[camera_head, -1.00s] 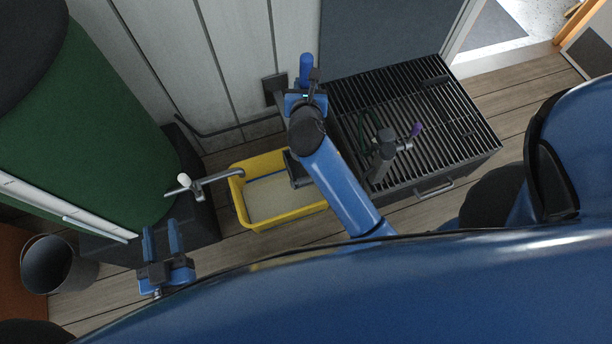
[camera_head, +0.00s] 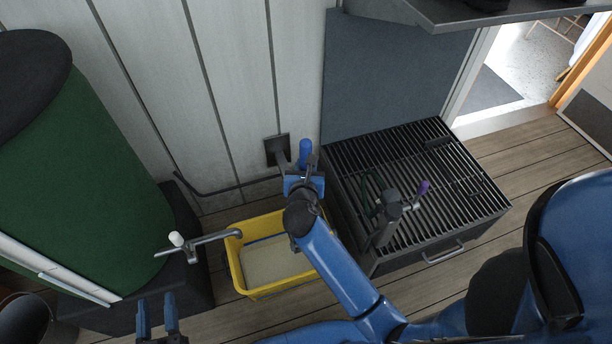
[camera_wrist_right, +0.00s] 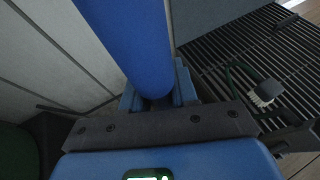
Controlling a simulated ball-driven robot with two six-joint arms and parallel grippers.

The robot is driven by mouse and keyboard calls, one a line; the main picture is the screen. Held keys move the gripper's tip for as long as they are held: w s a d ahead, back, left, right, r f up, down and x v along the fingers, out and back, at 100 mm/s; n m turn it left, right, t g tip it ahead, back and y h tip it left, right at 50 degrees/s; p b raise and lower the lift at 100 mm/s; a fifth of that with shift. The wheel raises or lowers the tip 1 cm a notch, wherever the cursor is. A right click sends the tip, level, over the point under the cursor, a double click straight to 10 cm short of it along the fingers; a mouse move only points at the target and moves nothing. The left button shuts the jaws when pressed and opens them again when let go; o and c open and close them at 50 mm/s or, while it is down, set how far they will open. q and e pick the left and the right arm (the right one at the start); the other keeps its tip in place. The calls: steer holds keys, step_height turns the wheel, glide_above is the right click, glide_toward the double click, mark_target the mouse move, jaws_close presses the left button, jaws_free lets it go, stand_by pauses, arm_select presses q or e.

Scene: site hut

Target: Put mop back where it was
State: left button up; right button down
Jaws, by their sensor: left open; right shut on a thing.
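The mop shows as a thick blue handle (camera_head: 305,150), seen almost end-on; its lower part and head are hidden. My right gripper (camera_head: 303,183) is shut around this handle; in the right wrist view the blue handle (camera_wrist_right: 140,45) rises between the fingers. The handle is just right of a dark wall bracket (camera_head: 277,150). Whether they touch I cannot tell. My left gripper (camera_head: 158,315) is open and empty at the lower left, partly cut off by the frame edge.
A yellow tub (camera_head: 234,268) stands on the floor below my right gripper. A green barrel (camera_head: 75,180) with a tap (camera_head: 210,239) stands left. A black grated unit (camera_head: 470,205) with tools on it stands right. A grey shelf (camera_head: 440,16) juts out above.

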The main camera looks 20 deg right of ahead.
step_height(320, 180, down, 2)
steer(key=shift+f+b, duration=0.25)
steer(key=shift+b, duration=0.15)
steer(key=c, duration=0.9)
jaws_free()
steer(key=shift+f, duration=0.1)
steer(key=shift+o, duration=0.2)
